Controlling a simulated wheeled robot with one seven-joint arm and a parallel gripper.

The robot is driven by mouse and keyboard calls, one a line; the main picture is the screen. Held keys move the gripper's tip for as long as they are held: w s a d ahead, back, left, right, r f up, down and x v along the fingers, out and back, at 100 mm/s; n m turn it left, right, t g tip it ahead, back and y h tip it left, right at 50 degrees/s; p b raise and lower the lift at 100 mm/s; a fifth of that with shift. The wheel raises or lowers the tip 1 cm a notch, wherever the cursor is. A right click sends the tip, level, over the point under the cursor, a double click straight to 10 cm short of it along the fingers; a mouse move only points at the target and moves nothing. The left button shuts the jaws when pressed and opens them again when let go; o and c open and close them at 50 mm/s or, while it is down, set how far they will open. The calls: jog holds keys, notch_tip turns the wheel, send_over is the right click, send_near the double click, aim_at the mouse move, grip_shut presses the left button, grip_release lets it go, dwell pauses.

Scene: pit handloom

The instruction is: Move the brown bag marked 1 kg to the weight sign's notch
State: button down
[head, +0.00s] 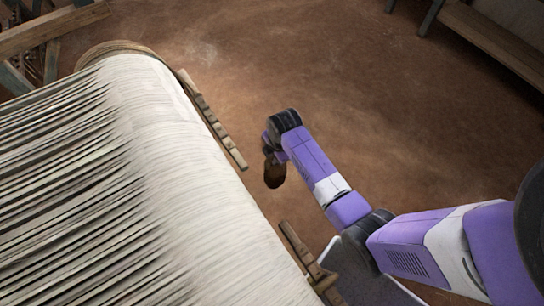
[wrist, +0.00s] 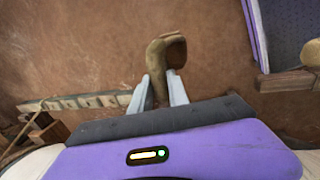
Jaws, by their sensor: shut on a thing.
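My gripper (wrist: 164,90) is shut on a brown bag (wrist: 167,52), which hangs between and beyond the two pale fingers in the wrist view. In the head view the bag (head: 274,172) shows as a dark brown lump below my wrist, off the floor, just right of the loom. No 1 kg mark can be read on it. A notched wooden bar (head: 212,118) runs along the loom's right edge, up and left of the bag. It also shows in the wrist view (wrist: 75,102), left of my fingers. I cannot make out the weight sign or tell which notch is its own.
The loom's white warp threads (head: 150,160) fill the left of the head view. A second wooden piece (head: 305,255) juts from the loom's edge nearer to me. A bench (head: 495,40) stands at the upper right. The brown floor (head: 330,70) between is clear.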

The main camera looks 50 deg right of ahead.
jog(key=shift+s+d+b, duration=0.25)
jog(key=shift+d, duration=0.8)
jog(key=shift+s+d+b, duration=0.25)
jog(key=shift+d, duration=0.8)
jog(key=shift+s+d+r+p, duration=0.2)
jog(key=shift+s+d, duration=0.05)
jog(key=shift+d, duration=0.55)
jog(key=shift+s+d+r+p, duration=0.15)
jog(key=shift+s+d+r, duration=0.05)
jog(key=shift+d, duration=0.65)
jog(key=shift+s+d+r+p, duration=0.2)
jog(key=shift+s+d, duration=0.05)
jog(key=shift+d, duration=0.55)
